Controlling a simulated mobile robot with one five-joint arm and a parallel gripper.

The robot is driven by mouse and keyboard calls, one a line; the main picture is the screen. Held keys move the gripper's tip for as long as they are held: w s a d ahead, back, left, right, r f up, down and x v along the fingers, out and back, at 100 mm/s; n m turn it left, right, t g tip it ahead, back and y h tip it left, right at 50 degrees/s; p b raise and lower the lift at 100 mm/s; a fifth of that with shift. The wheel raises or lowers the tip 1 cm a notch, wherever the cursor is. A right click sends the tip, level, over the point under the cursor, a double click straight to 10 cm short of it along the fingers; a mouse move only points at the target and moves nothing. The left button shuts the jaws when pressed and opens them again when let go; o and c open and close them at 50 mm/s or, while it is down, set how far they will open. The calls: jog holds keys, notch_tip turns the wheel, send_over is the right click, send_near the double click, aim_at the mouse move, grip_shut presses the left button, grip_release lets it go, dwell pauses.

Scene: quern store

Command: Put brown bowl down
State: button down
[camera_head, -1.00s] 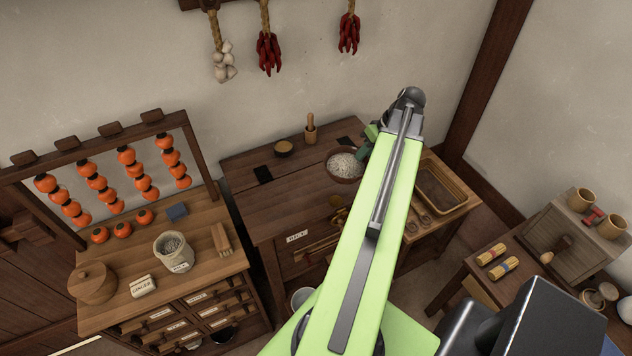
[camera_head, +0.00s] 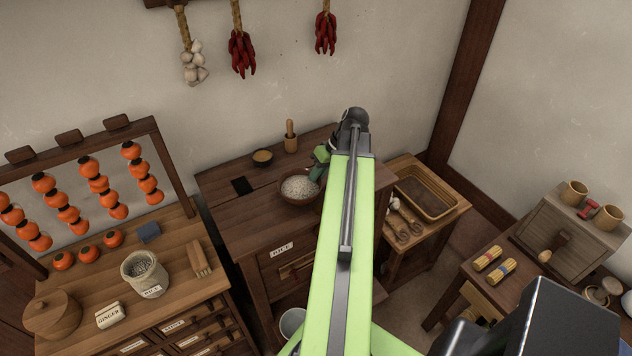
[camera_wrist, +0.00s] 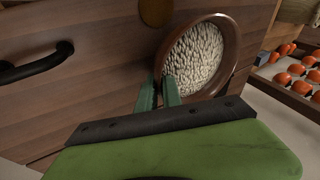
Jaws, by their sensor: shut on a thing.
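The brown bowl (camera_head: 299,202), filled with white grains, is at the right part of the dark wooden table (camera_head: 232,211). My gripper (camera_head: 320,166) reaches it from the upper right and is shut on its rim. In the wrist view the green fingers (camera_wrist: 160,88) meet the near side of the bowl's rim (camera_wrist: 233,50), and the grains show inside. The bowl is over the tabletop; I cannot tell whether its base touches the wood. My arm hides part of the table's right side.
A small bowl (camera_head: 263,158) and a wooden pestle-like piece (camera_head: 291,140) stand at the table's back. A dark square (camera_head: 242,185) lies left of the bowl. The tabletop's front left is clear. A tray (camera_head: 428,196) sits on the lower table at right.

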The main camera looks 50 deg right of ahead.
jog(key=shift+f, duration=0.1)
jog(key=c, duration=1.5)
grip_release()
jog(key=shift+s+r+p, duration=0.1)
jog(key=shift+r+p, duration=0.35)
jog(key=shift+r, duration=0.2)
jog(key=p+v, duration=0.9)
jog(key=v, duration=0.2)
jog(key=shift+s+d+p, duration=0.1)
jog(key=shift+d+p, duration=0.05)
jog(key=shift+p, duration=0.25)
